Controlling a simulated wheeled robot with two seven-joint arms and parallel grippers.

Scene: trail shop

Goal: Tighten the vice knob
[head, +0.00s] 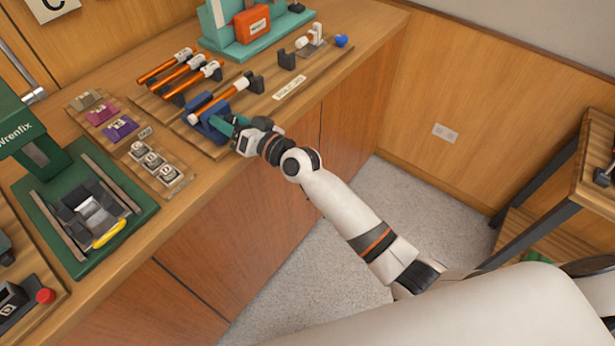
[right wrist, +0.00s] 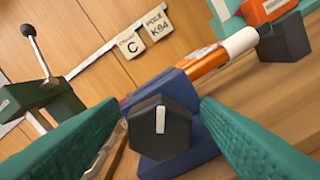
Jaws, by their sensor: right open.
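The vice knob (right wrist: 160,132) is a dark hexagonal knob with a white mark standing about upright on its face. It sits on the front of the blue vice (right wrist: 200,135), which also shows in the head view (head: 207,122). An orange and white pole (right wrist: 225,52) lies through the vice; it also shows in the head view (head: 222,97). My right gripper (head: 229,127) is open at the vice, its teal fingers on either side of the knob in the right wrist view (right wrist: 160,110). Contact cannot be told. In the head view the gripper hides the knob. My left gripper is out of view.
Several orange poles (head: 183,72) lie behind the vice. A dark support block (head: 257,83) stands under the pole's far end. A green press (head: 85,210) and a small tray of metal parts (head: 155,163) are to the left. The floor (head: 300,262) before the bench is clear.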

